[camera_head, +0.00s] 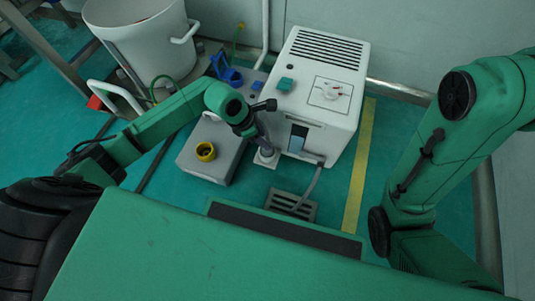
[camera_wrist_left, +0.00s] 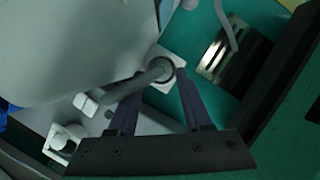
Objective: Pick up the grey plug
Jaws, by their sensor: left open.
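The grey plug (camera_head: 267,152) stands on a small white square base on the floor, beside the white machine (camera_head: 312,75). In the left wrist view the grey plug (camera_wrist_left: 148,78) shows as a round grey end over the white plate, with a grey length running to a pale block at lower left. My left gripper (camera_head: 261,138) is just above the plug in the head view. In the left wrist view its dark fingers (camera_wrist_left: 160,84) are open, one on each side of the plug. Contact cannot be told. My right gripper is out of view.
A grey box (camera_head: 195,165) with a yellow ring (camera_head: 206,152) lies left of the plug. A floor drain (camera_head: 291,204) and a grey hose (camera_head: 312,185) lie to its right. A large white bucket (camera_head: 145,40) and a blue fitting (camera_head: 227,72) are farther back.

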